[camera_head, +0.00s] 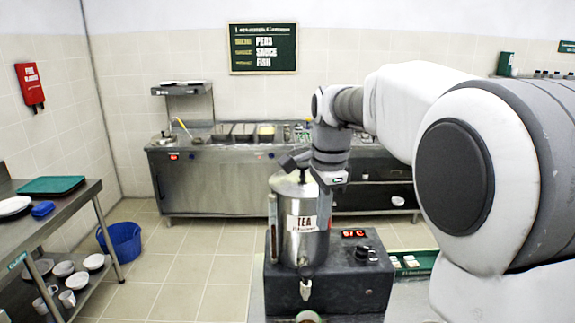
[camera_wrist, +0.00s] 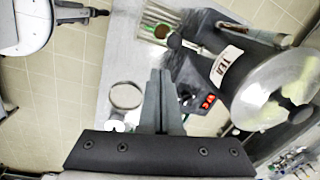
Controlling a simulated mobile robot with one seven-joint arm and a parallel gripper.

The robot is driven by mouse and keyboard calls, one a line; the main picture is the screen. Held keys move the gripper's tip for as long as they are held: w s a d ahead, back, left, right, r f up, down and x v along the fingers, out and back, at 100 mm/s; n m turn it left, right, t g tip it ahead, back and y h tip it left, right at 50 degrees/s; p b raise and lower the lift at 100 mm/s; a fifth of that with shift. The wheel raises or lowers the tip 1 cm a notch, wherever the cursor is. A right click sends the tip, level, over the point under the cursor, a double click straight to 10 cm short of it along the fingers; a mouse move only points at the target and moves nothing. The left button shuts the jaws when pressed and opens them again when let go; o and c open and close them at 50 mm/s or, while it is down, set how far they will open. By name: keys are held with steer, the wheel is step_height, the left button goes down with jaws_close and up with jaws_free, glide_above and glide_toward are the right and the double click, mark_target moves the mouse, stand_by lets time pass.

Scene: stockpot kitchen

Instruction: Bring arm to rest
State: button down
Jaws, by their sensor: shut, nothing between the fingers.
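My arm reaches in from the right in the head view, its wrist beside and partly in front of the upper right of the steel tea urn (camera_head: 300,235). My gripper shows in the wrist view (camera_wrist: 160,75) with its two fingers together and nothing between them. In the head view the gripper is hard to make out near the urn's lid. The urn also shows in the wrist view (camera_wrist: 245,60), to the right of the fingers. I cannot tell whether gripper and urn touch.
The urn stands on a dark base (camera_head: 330,285) with a red display (camera_head: 353,233). A steel serving counter (camera_head: 230,185) runs along the back wall. A shelf table with a green tray (camera_head: 50,185) is at left, a blue bucket (camera_head: 122,242) beside it. The floor between is clear.

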steer(key=s+d+f+n+t, duration=0.1)
steer(key=s+d+n+t, duration=0.1)
steer(key=s+n, duration=0.5)
steer(key=s+d+f+n+t+b, duration=0.1)
steer(key=s+n, duration=0.7)
steer(key=s, duration=0.9)
steer(key=d+f+t, duration=0.1)
steer(key=d, duration=0.1)
steer(key=shift+d+f+t, duration=0.25)
steer(key=shift+d+t, duration=0.05)
steer(key=shift+d, duration=0.1)
steer(key=c, duration=1.5)
jaws_free()
steer(key=shift+s, duration=0.1)
steer(key=shift+c, duration=0.2)
